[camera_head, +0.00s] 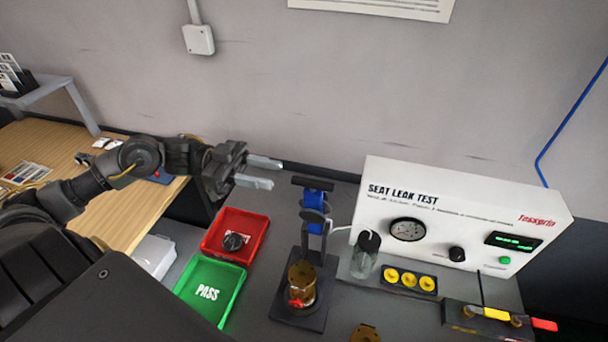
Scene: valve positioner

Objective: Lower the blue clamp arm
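The blue clamp arm (315,198) stands raised and upright at the back of a dark test stand (285,313), with a dark crossbar (312,184) at its top. A brass-coloured valve body (301,282) with a red part on its front sits on the stand below the arm. My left gripper (276,174) is to the left of the crossbar, with its two pale fingers apart, empty, and pointing right. A small gap shows between the fingertips and the crossbar in the picture. My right gripper is not in view.
The white seat leak tester (460,214) stands right of the clamp, with a clear jar (366,256) before it. A red tray (236,213) holding a dark round part and a green PASS tray (208,290) lie left of the stand. Yellow and red handles (497,314) are at front right.

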